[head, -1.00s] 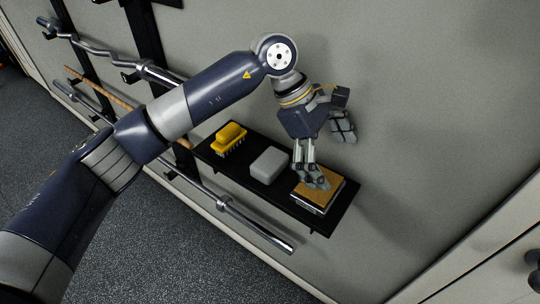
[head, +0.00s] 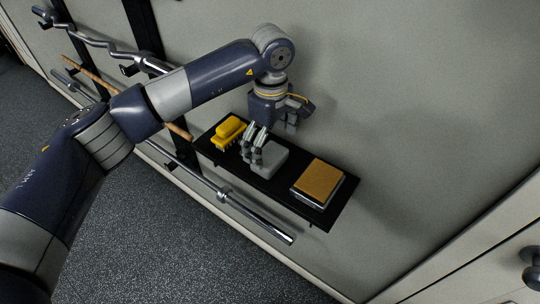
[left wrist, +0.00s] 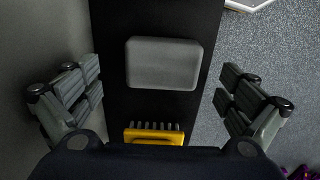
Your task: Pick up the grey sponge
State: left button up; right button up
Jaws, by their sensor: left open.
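The grey sponge (head: 271,160) is a rounded block lying on a black wall shelf (head: 237,169), between a yellow brush and a tan-topped block. My left gripper (head: 268,143) is over the sponge in the head view, with its near fingers covering part of the sponge's left side. In the left wrist view the sponge (left wrist: 163,64) lies between the two spread, empty fingers of the left gripper (left wrist: 160,92), with a gap on each side. My right gripper is in neither view.
The yellow brush (head: 229,131) stands close to the left of the sponge, and also shows at the bottom of the wrist view (left wrist: 153,136). The tan-topped block (head: 318,181) lies to the right. Metal bars (head: 238,207) hang on the wall below the shelf.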

aim_at(270, 154)
pick_arm(q)
notch_tip(270, 154, down, 3)
jog(key=shift+s+a+f+p, duration=0.1)
jog(key=shift+s+f+p, duration=0.05)
jog(key=shift+p, duration=0.3)
jog(key=shift+f, duration=0.2)
jog(key=c, duration=1)
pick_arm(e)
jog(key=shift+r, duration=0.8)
pick_arm(q)
jog(key=shift+o, duration=0.2)
jog(key=shift+r, duration=0.1)
notch_tip(270, 154, up, 9)
jog(key=b, duration=0.2)
jog(key=shift+r+b, duration=0.1)
jog(key=shift+b, duration=0.25)
jog(key=shift+r, duration=0.35)
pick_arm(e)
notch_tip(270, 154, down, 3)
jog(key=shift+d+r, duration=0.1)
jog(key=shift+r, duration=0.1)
pick_arm(q)
jog(key=shift+c, duration=0.4)
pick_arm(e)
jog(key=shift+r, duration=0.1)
